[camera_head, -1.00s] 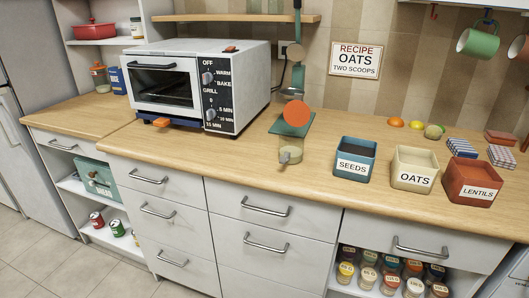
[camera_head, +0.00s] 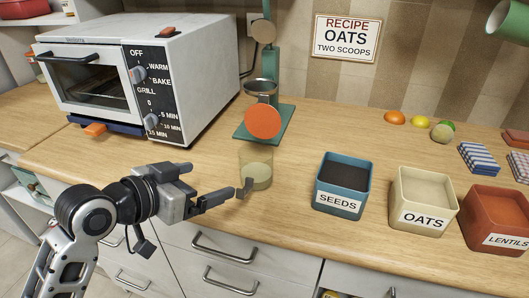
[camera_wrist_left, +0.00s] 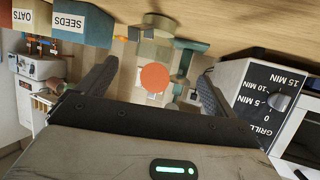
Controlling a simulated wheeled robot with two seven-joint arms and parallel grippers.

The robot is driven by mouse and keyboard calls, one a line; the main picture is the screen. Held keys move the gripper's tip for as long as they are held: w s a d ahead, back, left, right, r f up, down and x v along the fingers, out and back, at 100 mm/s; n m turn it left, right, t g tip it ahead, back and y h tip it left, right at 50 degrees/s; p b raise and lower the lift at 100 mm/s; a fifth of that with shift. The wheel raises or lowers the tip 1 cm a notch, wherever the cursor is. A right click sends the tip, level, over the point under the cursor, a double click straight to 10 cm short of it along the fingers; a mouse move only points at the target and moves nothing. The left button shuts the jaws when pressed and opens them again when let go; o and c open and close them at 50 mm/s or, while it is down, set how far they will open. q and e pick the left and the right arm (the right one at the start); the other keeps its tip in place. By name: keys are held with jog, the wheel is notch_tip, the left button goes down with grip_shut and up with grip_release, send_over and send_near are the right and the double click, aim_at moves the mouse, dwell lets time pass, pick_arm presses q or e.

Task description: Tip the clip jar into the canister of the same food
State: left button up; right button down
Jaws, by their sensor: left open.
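The clip jar (camera_head: 261,176) is see-through with pale contents in its lower part. It stands upright on the counter in front of a green stand with an orange disc. My left gripper (camera_head: 237,193) is open and empty, its fingertips close to the jar's left front side; I cannot tell if they touch. The open canisters stand to the right: blue SEEDS (camera_head: 340,200) with dark contents, cream OATS (camera_head: 424,219) with pale contents, and red-brown LENTILS (camera_head: 496,238) with reddish contents. In the left wrist view the fingers (camera_wrist_left: 150,90) are spread. My right gripper is not in view.
The green stand (camera_head: 272,120) is just behind the jar. A toaster oven (camera_head: 140,75) stands at the left. Fruit (camera_head: 420,120) and striped cloths (camera_head: 480,157) lie behind the canisters. A wall sign (camera_head: 346,38) reads RECIPE OATS TWO SCOOPS. Counter between jar and SEEDS is clear.

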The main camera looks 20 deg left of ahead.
aim_at(243, 162)
pick_arm(q)
jog(key=x, duration=0.3)
jog(key=r+x, duration=0.1)
jog(key=x, duration=0.5)
jog(key=shift+w+d+r+p, duration=0.35)
jog(key=shift+w, duration=0.05)
jog(key=shift+d+r+p+x, duration=0.1)
jog(key=shift+p+x, duration=0.1)
jog(key=shift+x, duration=1.35)
jog(key=shift+d+r+p+x, duration=0.15)
jog(key=shift+p+x, duration=0.05)
jog(key=shift+x, duration=1.35)
jog(key=shift+c, duration=0.3)
jog(key=c, duration=1)
jog(key=shift+r, duration=0.1)
jog(key=shift+c, duration=1.4)
jog(key=shift+r, duration=0.1)
